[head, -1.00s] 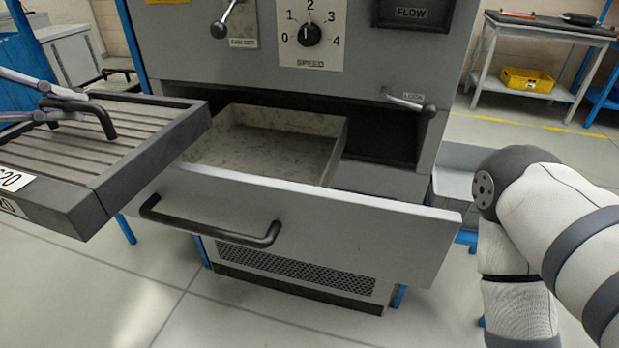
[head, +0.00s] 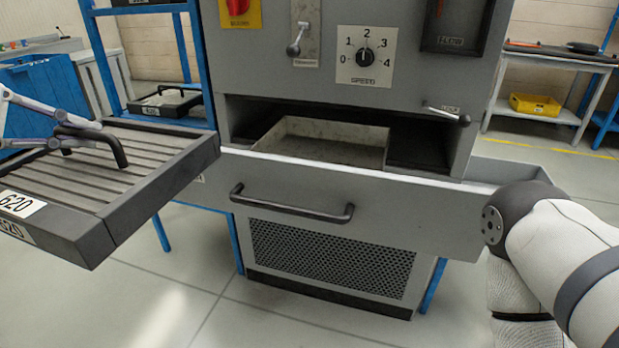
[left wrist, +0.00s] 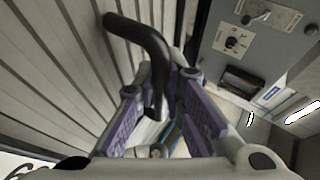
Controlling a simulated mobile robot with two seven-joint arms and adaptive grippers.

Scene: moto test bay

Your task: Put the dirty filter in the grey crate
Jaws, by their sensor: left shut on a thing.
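My left gripper (head: 62,140) is shut on the black handle of a slatted grey-brown filter (head: 120,165) with a dark frame and a "620" label. The filter is held up at the left, in front of the machine, clear of the floor. In the left wrist view the fingers (left wrist: 160,95) close around the bent handle, with the slats (left wrist: 60,70) behind. A grey open container (head: 515,167), perhaps the grey crate, shows at the machine's right side, partly hidden by the drawer and my right arm. My right gripper is out of view.
The machine's drawer (head: 390,205) stands open, with a pale tray-like compartment (head: 330,150) behind its front. A similar dark filter (head: 165,103) lies on a blue rack at the left. A yellow bin (head: 535,105) sits on a shelf at the back right. Floor at front is clear.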

